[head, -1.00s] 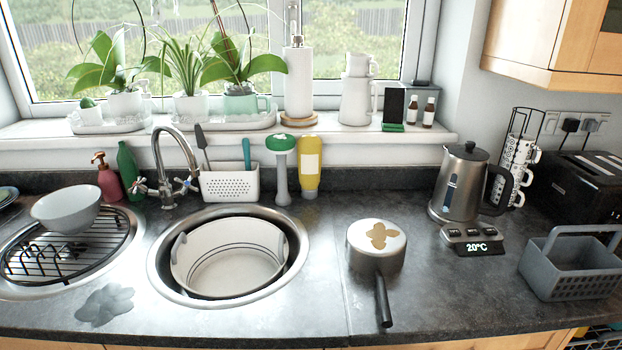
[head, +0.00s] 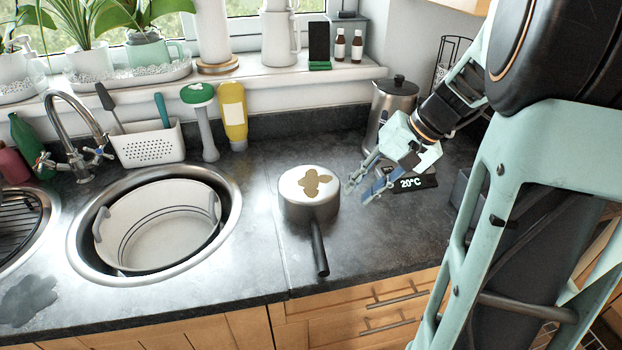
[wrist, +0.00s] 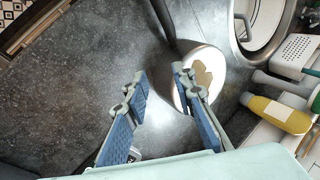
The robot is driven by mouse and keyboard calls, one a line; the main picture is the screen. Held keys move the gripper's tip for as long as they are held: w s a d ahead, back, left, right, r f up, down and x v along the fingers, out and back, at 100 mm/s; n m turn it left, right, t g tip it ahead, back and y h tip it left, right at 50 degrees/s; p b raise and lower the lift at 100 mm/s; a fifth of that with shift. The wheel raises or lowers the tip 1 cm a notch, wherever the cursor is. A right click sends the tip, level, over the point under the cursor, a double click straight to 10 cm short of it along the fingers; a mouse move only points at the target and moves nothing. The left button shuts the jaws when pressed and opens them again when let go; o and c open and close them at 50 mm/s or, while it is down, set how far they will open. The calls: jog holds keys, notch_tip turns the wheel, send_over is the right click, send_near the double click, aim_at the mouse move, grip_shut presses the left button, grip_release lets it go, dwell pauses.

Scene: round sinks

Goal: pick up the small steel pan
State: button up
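The small steel pan (head: 309,207) stands on the dark counter right of the sink. Its pale top carries a brown patch, and its dark handle (head: 319,250) points toward the counter's front edge. My gripper (head: 360,189) is open and empty, to the right of the pan and apart from it in the head view. In the wrist view the pan (wrist: 205,62) shows beyond my right-hand finger, which covers part of it. The pan's handle (wrist: 165,22) runs to the top of the wrist view.
The round sink with a white basin (head: 160,232) lies left of the pan. A kettle (head: 393,100) and a 20°C display (head: 412,183) stand close behind my gripper. A yellow bottle (head: 233,115) and a green-topped brush (head: 203,120) stand at the back. The counter before the pan is clear.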

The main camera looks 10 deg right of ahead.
aim_at(317, 224)
jog(key=shift+g+y, duration=0.5)
jog(key=shift+g, duration=0.1)
jog(key=a+f, duration=0.1)
jog(key=a, duration=0.1)
jog(key=a+f, duration=0.1)
jog(key=f, duration=0.1)
jog(key=a+f, duration=0.2)
jog(key=shift+s+a, duration=0.25)
jog(key=shift+a, duration=0.1)
jog(key=shift+w+x, duration=0.2)
jog(key=shift+x, duration=0.85)
jog(key=shift+w+x, duration=0.2)
jog(key=shift+x, duration=0.8)
jog(key=shift+w+x, duration=0.2)
jog(key=shift+x, duration=0.85)
jog(key=shift+r, duration=0.1)
jog(key=shift+d, duration=0.1)
grip_shut()
